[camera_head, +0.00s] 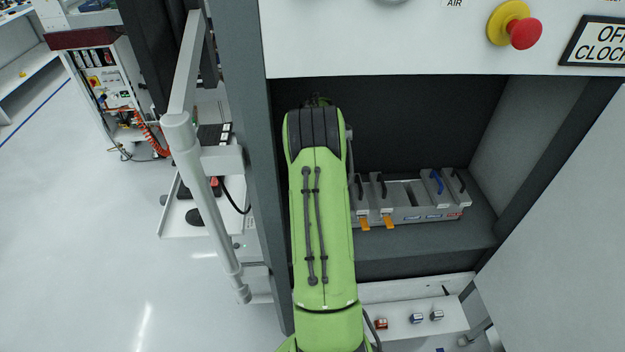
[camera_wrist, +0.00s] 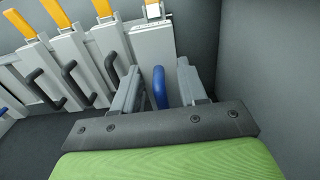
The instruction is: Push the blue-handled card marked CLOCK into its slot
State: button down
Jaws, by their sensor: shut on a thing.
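My gripper (camera_wrist: 157,80) is shut on the blue handle (camera_wrist: 160,92) of a card (camera_wrist: 150,42) in the wrist view. The handle is between the two grey fingers. This card is pale grey with an orange tab at its far end, and it appears to stand proud of its neighbours. No CLOCK marking is readable on it. In the head view my green arm hides the gripper and this card. The card rack (camera_head: 425,216) shows to the right of my arm, inside the dark bay. How deep the held card is in its slot cannot be told.
Several cards with black handles (camera_wrist: 82,82) stand beside the held card. Another blue handle (camera_head: 437,181) is farther along the rack. A grey wall (camera_wrist: 260,60) is close to the gripper's right in the wrist view. A red button (camera_head: 524,34) is above the bay.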

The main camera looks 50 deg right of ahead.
jog(key=shift+f+b, duration=2.2)
jog(key=shift+f, duration=1.3)
jog(key=c, duration=0.5)
grip_release()
notch_tip(320, 180, up, 16)
jog(key=p, duration=0.3)
jog(key=shift+f, duration=0.1)
jog(key=shift+f, duration=0.1)
